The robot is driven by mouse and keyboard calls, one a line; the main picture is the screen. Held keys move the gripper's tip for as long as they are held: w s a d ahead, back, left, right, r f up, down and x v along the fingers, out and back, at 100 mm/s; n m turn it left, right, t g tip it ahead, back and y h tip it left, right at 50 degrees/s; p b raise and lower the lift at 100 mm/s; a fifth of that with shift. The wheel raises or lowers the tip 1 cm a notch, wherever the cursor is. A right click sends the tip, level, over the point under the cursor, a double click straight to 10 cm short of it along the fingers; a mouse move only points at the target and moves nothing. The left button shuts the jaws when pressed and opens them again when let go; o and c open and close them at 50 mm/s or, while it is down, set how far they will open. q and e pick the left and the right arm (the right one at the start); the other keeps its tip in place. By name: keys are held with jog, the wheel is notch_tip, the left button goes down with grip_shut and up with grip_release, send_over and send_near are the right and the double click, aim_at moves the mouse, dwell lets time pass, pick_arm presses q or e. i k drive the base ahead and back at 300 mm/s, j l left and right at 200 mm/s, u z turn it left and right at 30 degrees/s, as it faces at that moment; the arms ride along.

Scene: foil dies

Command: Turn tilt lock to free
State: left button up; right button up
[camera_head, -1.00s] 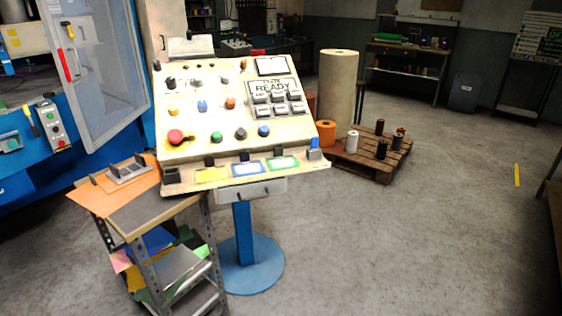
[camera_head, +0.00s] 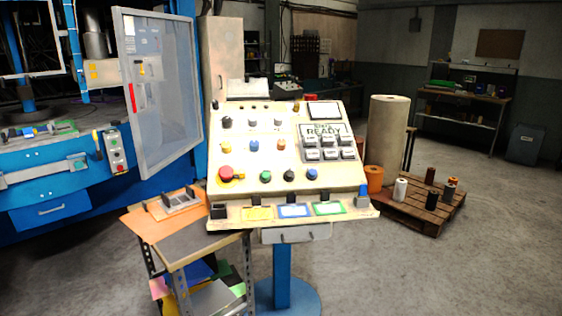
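A cream control console (camera_head: 280,190) on a blue pedestal stands near the middle of the head view. Its sloping panel carries several knobs, colored buttons, a red mushroom button (camera_head: 226,173) and a small display reading READY (camera_head: 322,129). The labels are too small to read, so I cannot tell which control is the tilt lock. Neither of my grippers shows in the head view.
A small cart (camera_head: 197,243) with a die on top stands against the console's left front. A blue machine (camera_head: 60,165) with an open clear door (camera_head: 162,90) is at the left. A pallet (camera_head: 425,210) with rolls is at the right. The floor at the right front is clear.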

aim_at(215, 103)
jog(key=i+z, duration=0.15)
jog(key=i, duration=1.25)
